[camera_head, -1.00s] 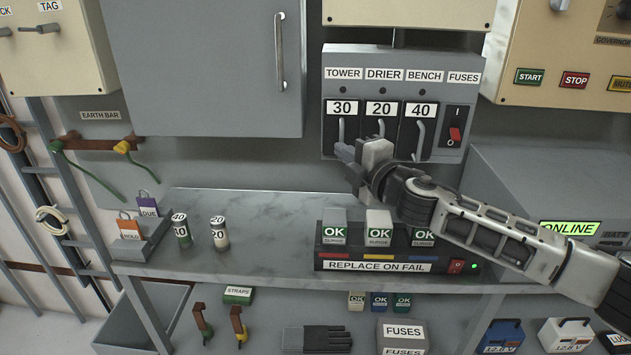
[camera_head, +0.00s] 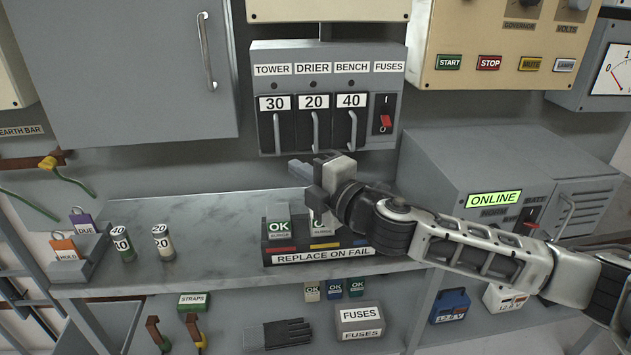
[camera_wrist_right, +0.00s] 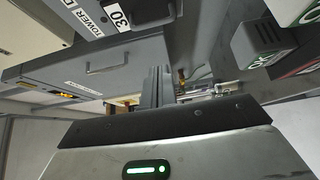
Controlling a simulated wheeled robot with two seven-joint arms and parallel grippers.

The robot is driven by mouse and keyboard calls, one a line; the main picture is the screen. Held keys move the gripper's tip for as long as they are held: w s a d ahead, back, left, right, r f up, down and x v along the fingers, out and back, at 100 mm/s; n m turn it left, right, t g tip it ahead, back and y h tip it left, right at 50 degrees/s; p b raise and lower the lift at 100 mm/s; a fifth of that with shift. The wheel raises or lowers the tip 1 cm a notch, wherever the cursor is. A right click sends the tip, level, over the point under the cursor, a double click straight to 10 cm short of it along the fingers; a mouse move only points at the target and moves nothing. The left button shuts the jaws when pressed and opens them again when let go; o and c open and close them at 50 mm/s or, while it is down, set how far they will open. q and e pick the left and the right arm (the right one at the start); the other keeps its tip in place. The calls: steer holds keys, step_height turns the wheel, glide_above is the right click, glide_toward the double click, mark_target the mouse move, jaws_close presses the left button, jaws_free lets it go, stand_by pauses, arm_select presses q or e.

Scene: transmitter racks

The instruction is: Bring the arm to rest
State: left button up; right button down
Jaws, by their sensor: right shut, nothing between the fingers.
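My right arm reaches in from the right in the head view. Its gripper (camera_head: 302,170) hangs in the air over the bench, just below the fuse panel (camera_head: 390,80), pointing left. The fingers are shut and empty; in the wrist view they show close together (camera_wrist_right: 157,85). The arm passes in front of the row of OK blocks: the left one (camera_head: 279,223) is clear, the middle one is partly covered, and the right one is hidden. My left gripper is not in view.
The panel holds three fuse carriers marked 30 (camera_head: 276,125), 20 and 40, with a red switch (camera_head: 385,121). Two cylindrical fuses (camera_head: 162,243) stand on the bench (camera_head: 200,215), left of the block tray. A grey cabinet (camera_head: 470,150) with an ONLINE sign stands behind the forearm.

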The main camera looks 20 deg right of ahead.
steer(key=s+a+f+m+g, duration=0.1)
steer(key=s+a+f+m, duration=0.2)
steer(key=s+f+m, duration=0.3)
steer(key=s+a+f+m+g, duration=0.25)
steer(key=s+f, duration=0.25)
steer(key=f, duration=0.4)
steer(key=s+d+f+m+g+h, duration=0.2)
steer(key=s+d+f+m+h, duration=0.1)
steer(key=s+f+m, duration=0.8)
steer(key=s+f, duration=0.3)
steer(key=s, duration=0.1)
steer(key=shift+s+h, duration=0.15)
steer(key=shift+h, duration=0.15)
steer(key=shift+d+g+b, duration=0.25)
steer(key=shift+g+b, duration=0.05)
steer(key=shift+g, duration=0.15)
